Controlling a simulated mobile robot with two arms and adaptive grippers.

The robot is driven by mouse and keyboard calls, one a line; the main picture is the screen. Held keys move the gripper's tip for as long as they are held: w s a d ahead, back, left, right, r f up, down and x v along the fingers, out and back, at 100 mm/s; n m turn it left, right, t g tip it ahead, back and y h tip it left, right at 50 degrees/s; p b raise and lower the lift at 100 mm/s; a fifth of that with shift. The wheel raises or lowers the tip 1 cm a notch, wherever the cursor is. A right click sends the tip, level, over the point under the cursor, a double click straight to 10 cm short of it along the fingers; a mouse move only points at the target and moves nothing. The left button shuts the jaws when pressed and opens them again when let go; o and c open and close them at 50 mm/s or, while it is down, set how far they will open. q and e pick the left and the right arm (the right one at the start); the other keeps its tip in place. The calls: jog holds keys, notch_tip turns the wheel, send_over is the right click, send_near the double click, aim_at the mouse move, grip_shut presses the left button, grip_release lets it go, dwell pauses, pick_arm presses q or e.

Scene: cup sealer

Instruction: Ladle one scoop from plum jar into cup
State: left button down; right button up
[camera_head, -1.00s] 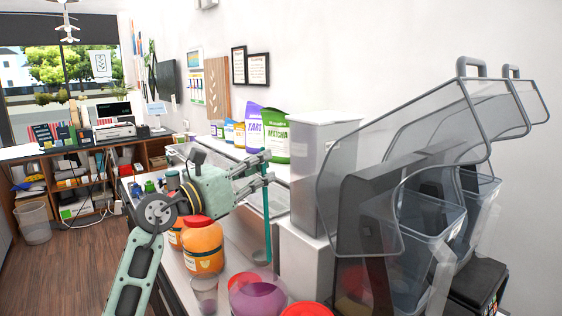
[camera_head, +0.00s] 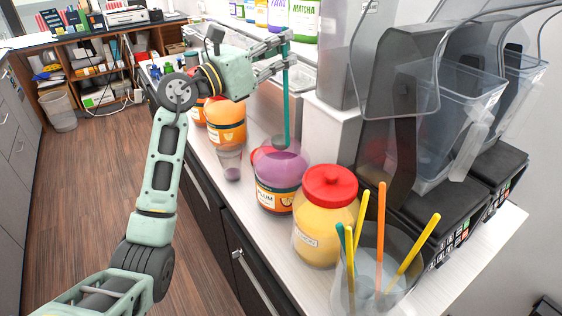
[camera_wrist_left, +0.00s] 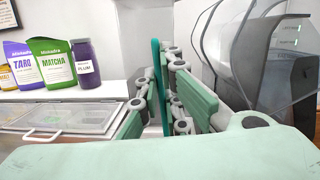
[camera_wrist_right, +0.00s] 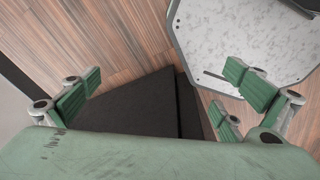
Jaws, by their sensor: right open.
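The plum jar (camera_head: 275,198), labelled PLUM, stands open-topped on the counter with purple contents. A clear cup (camera_head: 231,164) stands just left of it, with some purple at its bottom. My left gripper (camera_head: 286,52) is shut on the upper handle of a teal ladle (camera_head: 286,100). The handle also shows between the fingers in the left wrist view (camera_wrist_left: 155,80). The ladle hangs upright, its bowl at the jar's far upper edge; whether the bowl is inside the rim or holds anything I cannot tell. My right gripper (camera_wrist_right: 165,100) is open and empty above the floor.
A yellow jar with a red lid (camera_head: 326,212) stands in front of the plum jar, with a container of coloured sticks (camera_head: 371,275) nearer. Orange jars (camera_head: 226,128) stand behind the cup. Grey machines with clear covers (camera_head: 425,130) fill the right side.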

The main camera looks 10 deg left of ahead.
pick_arm(q)
jog(key=shift+w+d, duration=0.1)
jog(key=shift+f, duration=0.15)
jog(key=shift+f+b, duration=0.5)
jog(key=shift+f, duration=0.05)
jog(key=shift+f+b, duration=0.7)
jog(key=shift+f, duration=0.2)
jog(key=shift+f+b, duration=0.4)
jog(key=shift+f, duration=0.2)
jog(key=shift+f+b, duration=0.45)
jog(key=shift+f, duration=0.15)
notch_tip(320, 180, down, 5)
jog(key=b, duration=0.3)
jog(key=shift+b, duration=0.35)
pick_arm(e)
notch_tip(320, 180, down, 8)
jog(key=s+a, duration=0.1)
jog(key=shift+s, duration=0.25)
jog(key=shift+a, duration=0.15)
